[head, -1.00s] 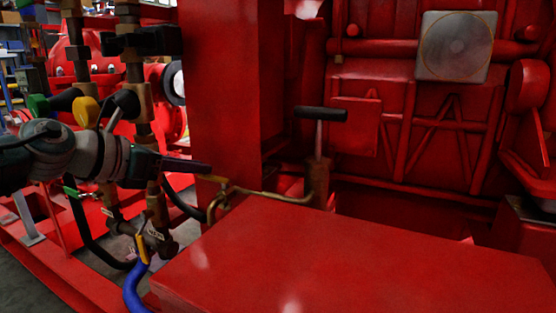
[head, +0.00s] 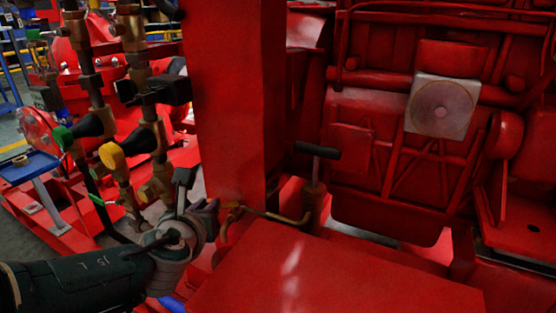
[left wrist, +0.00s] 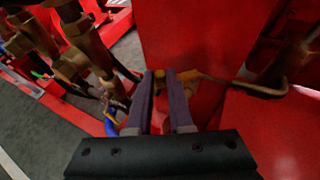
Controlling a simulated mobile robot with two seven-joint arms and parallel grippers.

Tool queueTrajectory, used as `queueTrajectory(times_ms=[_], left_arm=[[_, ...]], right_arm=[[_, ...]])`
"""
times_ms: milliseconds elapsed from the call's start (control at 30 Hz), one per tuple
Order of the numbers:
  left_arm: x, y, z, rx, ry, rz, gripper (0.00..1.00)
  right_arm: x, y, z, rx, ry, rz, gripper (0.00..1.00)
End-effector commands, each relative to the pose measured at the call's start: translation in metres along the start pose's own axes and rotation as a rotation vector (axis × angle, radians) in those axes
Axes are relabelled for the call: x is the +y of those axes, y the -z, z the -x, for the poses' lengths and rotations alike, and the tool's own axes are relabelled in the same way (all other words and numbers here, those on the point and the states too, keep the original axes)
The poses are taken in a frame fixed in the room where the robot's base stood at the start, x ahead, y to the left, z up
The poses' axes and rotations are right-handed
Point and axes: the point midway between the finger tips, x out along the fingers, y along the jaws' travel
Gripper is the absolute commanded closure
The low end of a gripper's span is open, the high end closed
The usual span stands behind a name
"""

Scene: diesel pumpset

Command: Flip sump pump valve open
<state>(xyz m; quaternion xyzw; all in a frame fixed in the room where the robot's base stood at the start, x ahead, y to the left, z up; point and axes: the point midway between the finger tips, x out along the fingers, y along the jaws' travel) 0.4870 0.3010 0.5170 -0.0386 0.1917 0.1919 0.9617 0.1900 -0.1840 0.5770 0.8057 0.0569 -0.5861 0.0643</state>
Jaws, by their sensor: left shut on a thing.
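The sump pump (head: 314,195) has a black T-shaped handle (head: 317,150) and stands beside the red column. A brass pipe (head: 275,215) runs left from it to a small brass valve (head: 231,208) by the column's foot. My left gripper (head: 212,207) reaches in from the lower left to this valve. In the left wrist view, its two dark fingers are close together, with their tips (left wrist: 160,76) at a small yellowish piece, the valve's lever (left wrist: 159,73). The gripper is shut on it; the fingers hide much of the lever. My right gripper is not in view.
A red flat-topped box (head: 330,275) fills the front right. The red column (head: 238,100) stands just behind the valve. Vertical brass pipes with a green knob (head: 62,138) and a yellow knob (head: 112,155) stand left, close to my left arm. A blue tray (head: 28,167) is further left.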

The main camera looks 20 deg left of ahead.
Motion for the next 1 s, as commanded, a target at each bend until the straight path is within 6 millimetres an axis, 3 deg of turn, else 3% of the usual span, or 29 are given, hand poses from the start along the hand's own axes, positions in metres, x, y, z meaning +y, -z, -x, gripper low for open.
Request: queueTrajectory(times_ms=[367, 700, 1000], left_arm=[[-0.018, 0.010, 0.009, -0.003, -0.327, 0.142, 1.00], [-0.032, 0.015, 0.014, -0.005, -0.593, 0.251, 1.00], [-0.039, 0.014, 0.016, -0.005, -0.730, 0.306, 1.00]], right_arm=[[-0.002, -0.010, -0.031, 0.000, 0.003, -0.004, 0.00], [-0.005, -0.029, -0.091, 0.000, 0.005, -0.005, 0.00], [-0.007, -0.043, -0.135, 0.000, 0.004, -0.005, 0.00]])
